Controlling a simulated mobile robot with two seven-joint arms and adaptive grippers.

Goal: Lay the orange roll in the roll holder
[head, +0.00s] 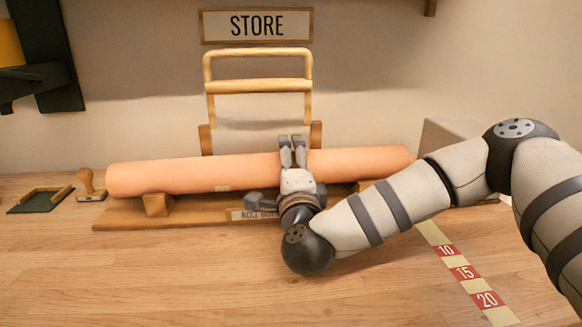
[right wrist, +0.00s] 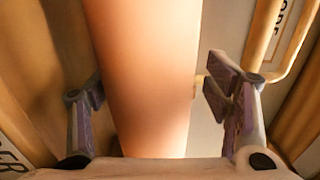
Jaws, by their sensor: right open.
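The long orange roll (head: 200,175) lies level along the wooden roll holder (head: 125,215), resting over its support blocks (head: 158,204). The holder's name label is partly hidden by my right gripper. My right gripper (head: 292,150) is at the roll's middle, its fingers reaching over it. In the right wrist view, the orange roll (right wrist: 145,70) runs between the spread fingers, with a gap on both sides. The gripper is open. My left gripper is out of view.
A wooden frame (head: 258,86) stands behind the roll under a STORE sign (head: 257,25). A stamp (head: 89,184) and a small dark tray (head: 40,200) sit at the left. A numbered strip (head: 465,272) lies at the right. The front table is clear.

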